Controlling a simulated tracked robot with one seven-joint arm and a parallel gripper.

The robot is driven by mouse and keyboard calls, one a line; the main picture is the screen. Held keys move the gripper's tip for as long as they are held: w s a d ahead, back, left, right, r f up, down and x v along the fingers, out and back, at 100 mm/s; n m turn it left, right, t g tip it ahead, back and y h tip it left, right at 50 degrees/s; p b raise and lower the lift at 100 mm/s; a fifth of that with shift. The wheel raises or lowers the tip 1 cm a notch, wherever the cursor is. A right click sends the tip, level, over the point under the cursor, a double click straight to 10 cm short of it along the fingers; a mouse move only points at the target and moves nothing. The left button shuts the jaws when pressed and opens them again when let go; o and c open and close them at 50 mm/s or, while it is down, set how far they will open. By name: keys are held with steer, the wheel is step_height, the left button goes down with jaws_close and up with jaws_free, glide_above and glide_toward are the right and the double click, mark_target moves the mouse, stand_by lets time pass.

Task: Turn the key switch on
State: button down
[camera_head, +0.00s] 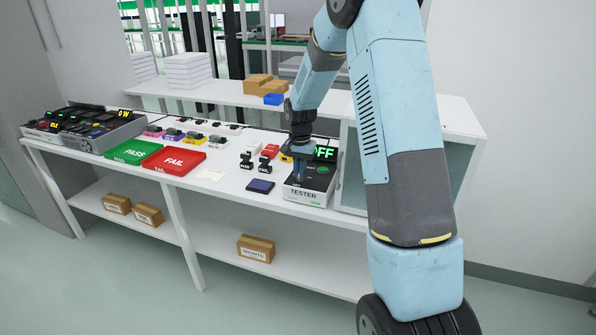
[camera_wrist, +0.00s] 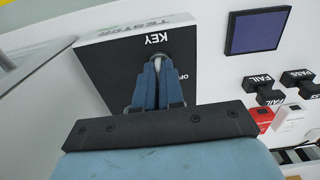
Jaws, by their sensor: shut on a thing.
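In the wrist view the tester's dark top (camera_wrist: 110,72) carries the label KEY. My gripper (camera_wrist: 157,76) is over this label's spot, its two blue fingers close together on the key switch (camera_wrist: 159,58). Only a grey rounded edge of the key switch shows past the fingertips; the rest is hidden. In the head view my gripper (camera_head: 299,172) points down onto the tester.
A dark blue pad (camera_head: 260,186) lies left of the tester. PASS and FAIL stamps (camera_wrist: 264,88) stand beside it. A green PASS tray (camera_head: 130,150) and a red FAIL tray (camera_head: 174,159) lie further left. A glass-fronted cabinet (camera_head: 352,172) stands close on the right.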

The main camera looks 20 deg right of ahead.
steer(key=m, duration=0.4)
steer(key=shift+a, duration=0.2)
steer(key=shift+m, duration=1.8)
steer(key=shift+a, duration=0.1)
steer(key=c, duration=1.5)
jaws_free()
steer(key=shift+w, duration=0.1)
steer(key=shift+o, duration=1.2)
steer(key=shift+m, duration=0.3)
steer(key=shift+d, duration=0.2)
steer(key=shift+r, duration=0.1)
step_height(320, 180, up, 14)
steer(key=shift+f, duration=0.25)
